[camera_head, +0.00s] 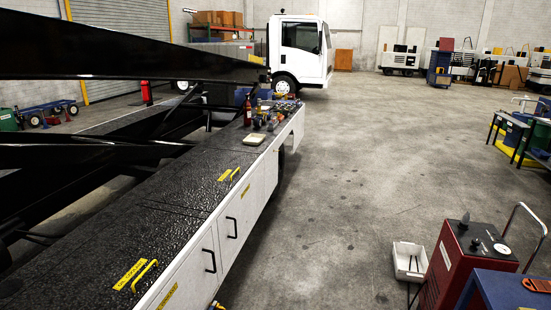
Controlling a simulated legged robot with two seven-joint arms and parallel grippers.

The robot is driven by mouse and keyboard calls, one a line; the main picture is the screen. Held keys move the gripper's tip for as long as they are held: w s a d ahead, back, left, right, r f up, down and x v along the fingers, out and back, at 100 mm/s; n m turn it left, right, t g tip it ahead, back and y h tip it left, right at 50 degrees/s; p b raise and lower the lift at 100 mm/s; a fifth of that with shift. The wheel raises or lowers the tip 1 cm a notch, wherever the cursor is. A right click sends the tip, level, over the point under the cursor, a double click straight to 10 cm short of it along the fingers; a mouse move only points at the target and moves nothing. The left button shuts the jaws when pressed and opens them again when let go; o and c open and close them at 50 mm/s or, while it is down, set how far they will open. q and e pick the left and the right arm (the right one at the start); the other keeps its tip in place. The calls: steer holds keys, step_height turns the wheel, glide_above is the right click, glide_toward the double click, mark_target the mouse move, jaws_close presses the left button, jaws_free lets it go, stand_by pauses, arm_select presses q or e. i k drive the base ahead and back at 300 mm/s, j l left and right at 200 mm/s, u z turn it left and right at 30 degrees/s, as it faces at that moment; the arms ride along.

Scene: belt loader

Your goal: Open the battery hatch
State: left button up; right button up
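The belt loader's dark textured deck (130,215) runs from the lower left towards the back. Two yellow handles are on it: a near one (146,275) beside a yellow label (129,273), and a farther one (235,174) beside another label. The labels are too small to read, so I cannot tell which handle belongs to the battery hatch. The panels around both handles look flat and closed. The white side has doors with black handles (210,261). Neither of my grippers can be made out in view.
The black conveyor boom (130,58) hangs over the deck's left side. Small items and bottles stand at the deck's far end. A red machine (466,268) and a white bin (409,261) stand at lower right. The concrete floor (340,180) between is clear.

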mark_target(202, 185)
steer(key=i+l+z, duration=0.3)
steer(key=i, duration=1)
steer(key=i+z, duration=0.3)
steer(key=i, duration=1)
